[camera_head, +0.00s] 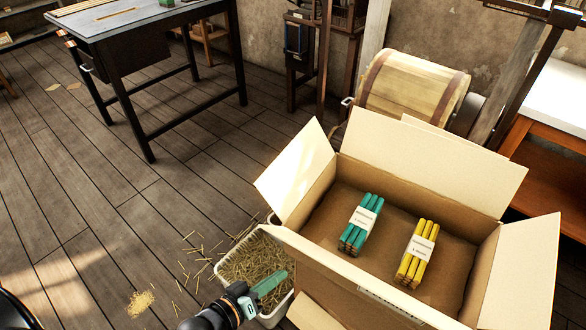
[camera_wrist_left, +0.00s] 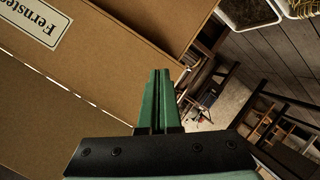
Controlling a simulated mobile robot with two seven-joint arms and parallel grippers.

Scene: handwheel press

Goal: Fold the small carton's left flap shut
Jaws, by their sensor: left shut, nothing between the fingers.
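The small carton (camera_head: 325,208) stands open at the right of the head view. Its left flap (camera_head: 295,172) sticks up and out to the left. The back flap (camera_head: 430,165) stands up and the right flap (camera_head: 522,270) leans outward. Inside lie a teal pencil bundle (camera_head: 361,225) and a yellow pencil bundle (camera_head: 417,254). My left gripper (camera_head: 283,275) is shut and empty, left of the carton's near left corner and apart from the left flap. In the left wrist view its green fingers (camera_wrist_left: 157,75) are together beside the labelled carton wall (camera_wrist_left: 85,70). My right gripper is out of view.
A white bin (camera_head: 222,281) of straw stands on the floor below my left gripper. A dark-legged table (camera_head: 150,22) stands at the back left, and a wooden drum (camera_head: 412,88) behind the carton. The plank floor at left is mostly clear.

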